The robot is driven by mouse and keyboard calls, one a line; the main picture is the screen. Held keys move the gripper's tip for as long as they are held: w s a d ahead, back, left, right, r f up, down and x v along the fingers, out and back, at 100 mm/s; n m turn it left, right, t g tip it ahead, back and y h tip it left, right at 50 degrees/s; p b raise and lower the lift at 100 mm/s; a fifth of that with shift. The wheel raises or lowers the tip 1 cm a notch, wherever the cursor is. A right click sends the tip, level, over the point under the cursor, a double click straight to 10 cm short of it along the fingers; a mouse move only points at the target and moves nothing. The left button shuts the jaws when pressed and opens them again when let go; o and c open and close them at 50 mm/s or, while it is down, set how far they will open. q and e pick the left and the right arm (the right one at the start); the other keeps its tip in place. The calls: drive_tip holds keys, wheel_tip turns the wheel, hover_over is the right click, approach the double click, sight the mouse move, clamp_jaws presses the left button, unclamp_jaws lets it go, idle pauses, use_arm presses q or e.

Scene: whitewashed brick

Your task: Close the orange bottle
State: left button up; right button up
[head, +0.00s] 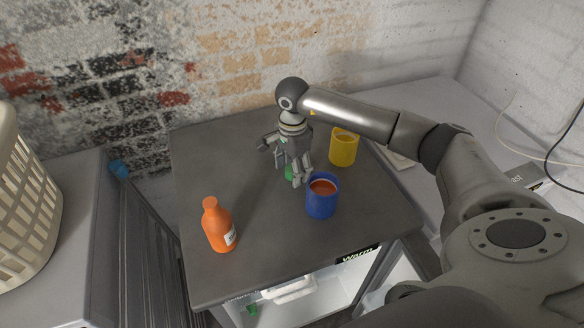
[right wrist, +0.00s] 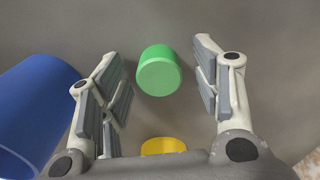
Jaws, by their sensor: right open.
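The orange bottle (head: 219,230) stands upright at the front left of the dark table, with a white label on its side. Its neck top looks orange; I cannot tell if it is open. A small green cylinder, cap-like (right wrist: 159,71), sits on the table between the fingertips of my right gripper (right wrist: 157,85). It barely shows behind the fingers in the head view (head: 289,173). My right gripper (head: 283,163) is open, points down, and is well to the right of and behind the bottle. My left gripper is not in view.
A blue mug (head: 321,202) with reddish contents stands close to the right gripper. A yellow mug (head: 343,149) stands farther back right. A small yellow round thing (right wrist: 163,146) shows near the palm. The table (head: 205,165) is clear around the bottle.

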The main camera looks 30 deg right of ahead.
drive_tip(key=shift+c, duration=0.5)
drive_tip(key=c, duration=0.7)
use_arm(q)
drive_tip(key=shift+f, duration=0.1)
use_arm(e)
drive_tip(key=shift+r, duration=0.15)
drive_tip(key=shift+r, duration=0.2)
wheel_tip(320, 180, up, 2)
drive_tip(key=shift+w+r+b, duration=0.1)
drive_tip(key=shift+r+b, duration=0.1)
drive_tip(key=shift+b, duration=0.65)
use_arm(q)
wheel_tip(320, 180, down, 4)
drive_tip(key=b, duration=0.2)
drive_tip(key=shift+b, duration=0.3)
use_arm(e)
drive_tip(key=s+a+r, duration=0.7)
drive_tip(key=s+r, duration=0.3)
drive_tip(key=s, duration=0.2)
drive_tip(key=shift+a, duration=0.15)
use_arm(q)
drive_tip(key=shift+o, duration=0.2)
use_arm(e)
drive_tip(key=shift+s, duration=0.1)
